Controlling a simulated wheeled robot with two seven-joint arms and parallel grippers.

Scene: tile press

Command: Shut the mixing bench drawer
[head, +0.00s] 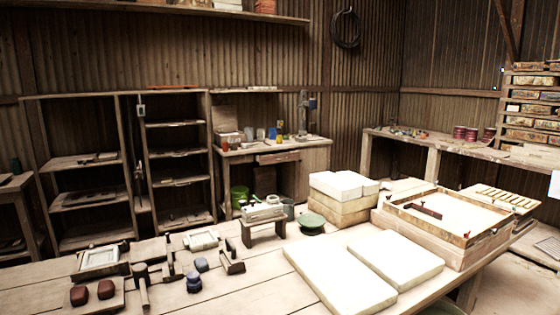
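A small wooden bench with jars and tools on top stands against the back wall; I take it to be the mixing bench (312,143). Its drawer (279,157) shows as a wooden front just under the bench top. From this distance I cannot tell how far the drawer stands out. The space under the bench is partly hidden by the things on the near table. Neither of my grippers is in view.
A long wooden table (250,290) fills the foreground, with hammers, small blocks, white slabs (340,278) and a wooden frame box (450,228). Open shelves (88,205) stand left of the bench. A green bucket (239,198) is by the bench's left leg.

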